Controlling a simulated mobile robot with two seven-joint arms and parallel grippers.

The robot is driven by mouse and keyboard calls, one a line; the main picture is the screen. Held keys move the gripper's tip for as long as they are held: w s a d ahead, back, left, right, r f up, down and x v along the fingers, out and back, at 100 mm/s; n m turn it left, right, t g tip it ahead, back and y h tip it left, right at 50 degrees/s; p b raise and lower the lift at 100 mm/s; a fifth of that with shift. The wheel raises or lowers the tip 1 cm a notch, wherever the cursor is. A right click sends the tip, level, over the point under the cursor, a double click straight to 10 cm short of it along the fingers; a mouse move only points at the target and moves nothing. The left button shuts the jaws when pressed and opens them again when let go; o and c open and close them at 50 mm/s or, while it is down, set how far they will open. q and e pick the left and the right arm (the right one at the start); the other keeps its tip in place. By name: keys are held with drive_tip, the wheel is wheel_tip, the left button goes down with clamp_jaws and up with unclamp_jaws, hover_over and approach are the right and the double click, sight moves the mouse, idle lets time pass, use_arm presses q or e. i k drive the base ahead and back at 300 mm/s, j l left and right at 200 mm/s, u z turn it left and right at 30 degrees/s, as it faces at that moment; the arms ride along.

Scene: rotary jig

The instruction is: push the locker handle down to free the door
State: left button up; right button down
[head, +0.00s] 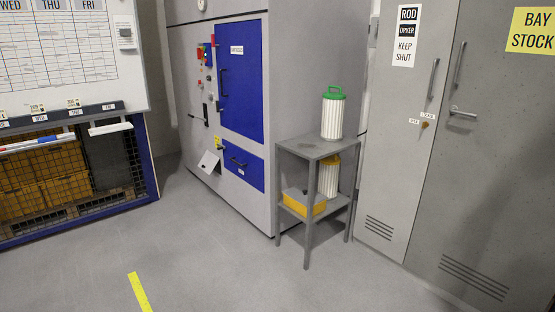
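A tall grey locker (480,190) stands at the right, with a yellow "BAY STOCK" sign (532,30) on its wide door. A lever handle (463,112) sticks out from that door near its left edge and lies roughly level. A vertical bar handle (459,63) is above it. The door looks shut. To its left is a narrower grey door (400,170) labelled "ROD DRYER KEEP SHUT", with its own vertical handle (433,78) and a small brass-coloured knob or lock (425,125). Neither of my grippers is in view.
A grey two-level stand (314,147) holds a green-topped white canister (332,114), with another canister and a yellow bin below. A grey machine with blue doors (240,80) stands behind it. A wire cage (60,180) is at left.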

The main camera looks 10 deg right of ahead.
sight(452, 110)
drive_tip(key=i+z, duration=0.35)
drive_tip(key=i, duration=0.15)
drive_tip(key=i+j+z, duration=0.1)
drive_tip(key=i+z, duration=0.2)
drive_tip(key=i, duration=0.25)
drive_tip(key=i+z, duration=0.35)
drive_tip(key=i, duration=0.15)
drive_tip(key=i+z, duration=0.35)
drive_tip(key=i, duration=0.15)
drive_tip(key=i+j+z, duration=0.1)
drive_tip(key=i, duration=0.45)
drive_tip(key=i+j+z, duration=0.1)
drive_tip(key=i, duration=0.45)
drive_tip(key=i+j+z, duration=0.1)
drive_tip(key=i, duration=0.5)
drive_tip(key=j, duration=0.1)
